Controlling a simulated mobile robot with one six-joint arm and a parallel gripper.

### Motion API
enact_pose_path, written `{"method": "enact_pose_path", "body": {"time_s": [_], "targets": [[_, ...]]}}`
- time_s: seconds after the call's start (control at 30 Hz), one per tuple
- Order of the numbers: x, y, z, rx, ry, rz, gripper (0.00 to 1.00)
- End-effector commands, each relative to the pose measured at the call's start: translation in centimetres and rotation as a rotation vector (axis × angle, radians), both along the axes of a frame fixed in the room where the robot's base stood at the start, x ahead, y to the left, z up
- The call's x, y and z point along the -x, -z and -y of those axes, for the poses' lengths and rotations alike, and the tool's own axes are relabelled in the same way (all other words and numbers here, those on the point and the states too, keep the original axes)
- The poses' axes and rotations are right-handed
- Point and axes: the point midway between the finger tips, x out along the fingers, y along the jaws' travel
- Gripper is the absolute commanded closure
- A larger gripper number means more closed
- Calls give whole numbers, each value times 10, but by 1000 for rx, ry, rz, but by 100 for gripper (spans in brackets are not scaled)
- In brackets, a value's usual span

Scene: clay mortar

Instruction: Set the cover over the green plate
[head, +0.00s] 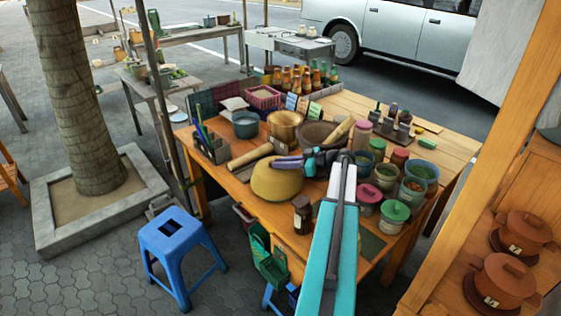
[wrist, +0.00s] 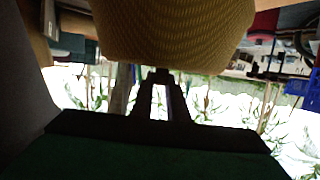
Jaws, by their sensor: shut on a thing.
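The cover (head: 277,183) is a yellow-tan woven dome at the front left of the wooden table (head: 233,186). My gripper (head: 292,163) is at its top and shut on it, the arm reaching in from the lower right. In the wrist view the cover (wrist: 170,32) fills the top middle, right at the fingers of my gripper (wrist: 160,78). I cannot tell whether its rim touches the table. I cannot make out the green plate in either view; the cover or the arm may hide it.
A dark brown jar (head: 302,214) stands just right of the cover. A wooden rolling pin (head: 250,155) lies behind it, near a large brown mortar (head: 317,134). Several jars and tubs crowd the right side, including a green-lidded one (head: 396,211). A blue stool (head: 180,245) stands at the left.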

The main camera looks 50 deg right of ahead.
Motion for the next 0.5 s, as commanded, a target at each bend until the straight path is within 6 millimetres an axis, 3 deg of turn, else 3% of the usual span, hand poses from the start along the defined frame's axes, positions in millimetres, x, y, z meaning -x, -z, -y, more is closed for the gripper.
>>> {"method": "enact_pose_path", "body": {"time_s": [0.5], "targets": [[0,33,0,0,0,1,100]]}}
